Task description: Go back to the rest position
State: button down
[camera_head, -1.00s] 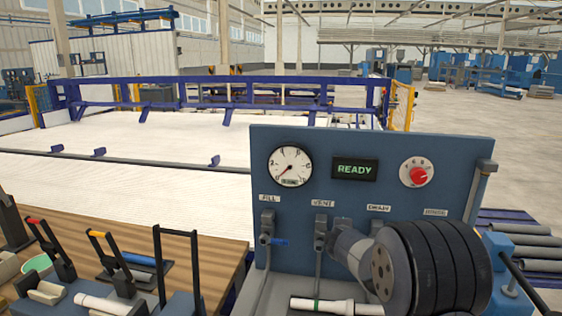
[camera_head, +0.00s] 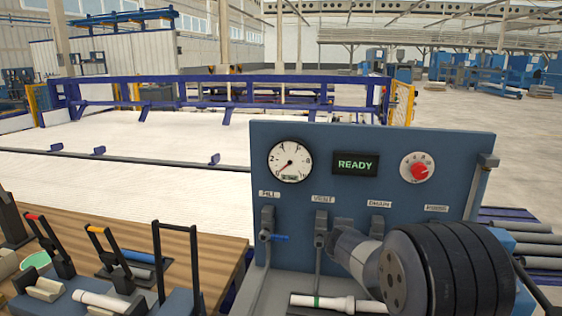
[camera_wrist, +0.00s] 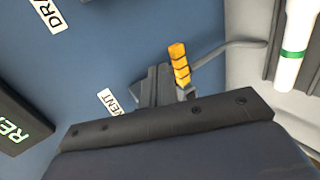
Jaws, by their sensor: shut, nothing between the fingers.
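My gripper (camera_wrist: 165,122) shows in the wrist view as a dark bolted bar across the lower part. It is shut with nothing held. Beyond it is the vent valve, with a yellow-banded handle (camera_wrist: 179,64) and the VENT label (camera_wrist: 110,102) beside it. I cannot tell the exact gap between them. In the head view my arm's thick black-ringed joint stands in front of the panel's lower right, and my fingers cannot be made out. The blue panel (camera_head: 345,222) carries a gauge (camera_head: 290,161), a READY display (camera_head: 355,164) and a red knob (camera_head: 419,170).
A white pipe with a green band (camera_head: 322,302) lies at the panel's foot. A wooden bench (camera_head: 205,246) with upright clamps is at the left. Grey pipes (camera_head: 540,248) lie at the right.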

jog(key=s+a+b, duration=0.1)
jog(key=s+b, duration=0.1)
jog(key=s, duration=0.3)
jog(key=w+p, duration=0.1)
jog(key=w, duration=0.1)
jog(key=w+d+p, duration=0.1)
jog(key=w+p, duration=0.2)
jog(key=w, duration=0.2)
jog(key=shift+d+r, duration=0.15)
jog(key=shift+d, duration=0.1)
jog(key=shift+w+f+b, duration=0.2)
jog(key=shift+f+b, duration=0.35)
jog(key=shift+f, duration=0.35)
jog(key=r+p, duration=0.1)
jog(key=a+r+p, duration=0.1)
jog(key=p, duration=0.1)
jog(key=shift+a+r, duration=0.15)
jog(key=shift+r, duration=0.2)
jog(key=shift+r+p, duration=0.4)
jog(key=v, duration=0.9)
jog(key=shift+p, duration=0.35)
jog(key=shift+a+f, duration=0.1)
